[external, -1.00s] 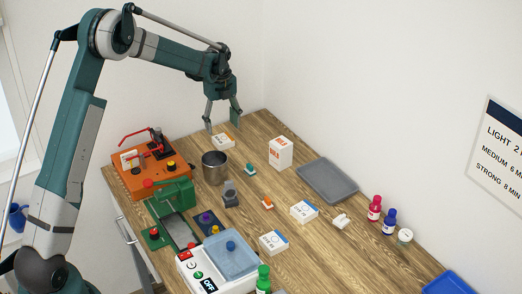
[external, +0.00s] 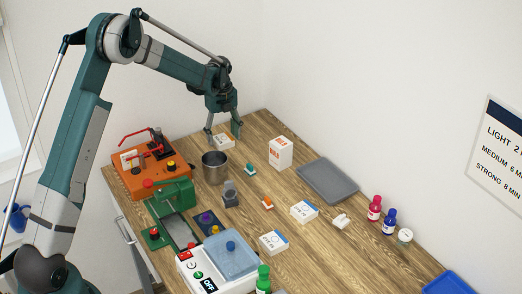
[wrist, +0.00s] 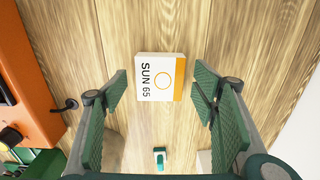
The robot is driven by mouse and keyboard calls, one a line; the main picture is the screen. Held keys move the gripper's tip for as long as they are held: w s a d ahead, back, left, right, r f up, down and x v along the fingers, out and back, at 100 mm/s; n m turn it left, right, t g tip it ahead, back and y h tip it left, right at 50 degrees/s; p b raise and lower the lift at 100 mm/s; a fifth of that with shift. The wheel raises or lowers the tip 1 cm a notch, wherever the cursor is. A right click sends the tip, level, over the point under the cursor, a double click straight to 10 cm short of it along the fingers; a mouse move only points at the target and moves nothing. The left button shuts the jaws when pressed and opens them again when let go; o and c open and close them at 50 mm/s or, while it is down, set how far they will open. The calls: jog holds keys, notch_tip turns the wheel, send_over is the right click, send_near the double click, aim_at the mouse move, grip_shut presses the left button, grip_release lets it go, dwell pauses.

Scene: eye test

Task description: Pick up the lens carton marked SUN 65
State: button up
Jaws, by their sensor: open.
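The lens carton marked SUN 65 (wrist: 160,77) is white with an orange edge and an orange ring on top. It lies flat on the wooden table. In the wrist view it shows between and just beyond the two fingers of my gripper (wrist: 160,98), which is open and empty. In the external view the carton (external: 224,141) is at the far end of the table, and my gripper (external: 223,138) is above it with a finger to each side. Any contact with the carton cannot be made out.
An orange machine (external: 152,178) and a metal cup (external: 215,168) stand close by on the near side. An upright white carton (external: 280,153) with orange print stands to the right, by a grey tray (external: 327,181). Two more flat cartons (external: 304,211) (external: 273,242) lie nearer the front.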

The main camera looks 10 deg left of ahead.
jog(key=shift+f, duration=0.25)
jog(key=shift+c, duration=0.7)
jog(key=c, duration=0.8)
